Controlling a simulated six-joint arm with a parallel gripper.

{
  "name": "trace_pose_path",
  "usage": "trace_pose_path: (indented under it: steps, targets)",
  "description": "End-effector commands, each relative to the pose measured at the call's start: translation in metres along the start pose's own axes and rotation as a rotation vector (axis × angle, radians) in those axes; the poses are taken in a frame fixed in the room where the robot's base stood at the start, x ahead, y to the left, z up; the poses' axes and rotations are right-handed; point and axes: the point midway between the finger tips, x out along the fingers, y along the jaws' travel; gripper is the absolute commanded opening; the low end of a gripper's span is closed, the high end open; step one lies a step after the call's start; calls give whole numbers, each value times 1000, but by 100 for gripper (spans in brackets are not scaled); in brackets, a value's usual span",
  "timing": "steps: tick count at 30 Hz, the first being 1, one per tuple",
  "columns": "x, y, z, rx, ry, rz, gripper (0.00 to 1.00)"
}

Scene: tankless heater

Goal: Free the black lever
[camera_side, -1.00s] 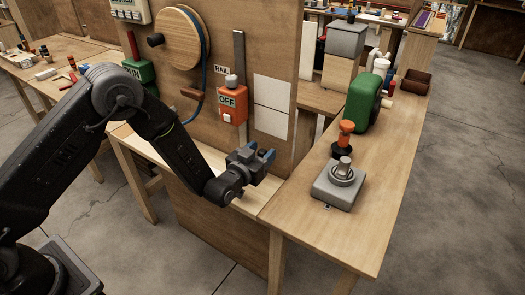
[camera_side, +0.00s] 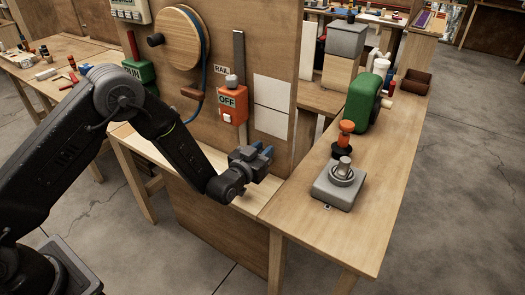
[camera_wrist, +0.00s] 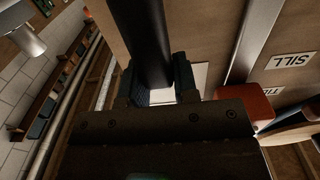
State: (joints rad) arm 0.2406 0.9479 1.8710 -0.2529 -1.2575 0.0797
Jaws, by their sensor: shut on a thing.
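A black bar (camera_wrist: 145,40), which looks like the black lever, runs from the top of the wrist view down between my fingers. My gripper (camera_wrist: 159,85) is shut on it, with a dark finger on each side. In the side view my gripper (camera_side: 264,154) is low in front of the wooden panel, by its right edge. I cannot pick out the lever there; its far end and mounting are not clear in either view.
The wooden panel (camera_side: 276,60) carries a reel (camera_side: 178,38) and an orange OFF box (camera_side: 232,104). On the bench at right stand a grey box with a round top (camera_side: 338,186), an orange-and-black knob (camera_side: 345,137) and a green machine (camera_side: 362,102). The bench front is clear.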

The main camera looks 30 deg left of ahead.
Motion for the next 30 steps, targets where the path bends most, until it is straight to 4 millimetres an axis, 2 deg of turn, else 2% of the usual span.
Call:
trace_pose_path:
  steps: [14,30]
  targets:
    - [0,5,0,59,0,2,0]
    - [0,32,8,473,1,2,0]
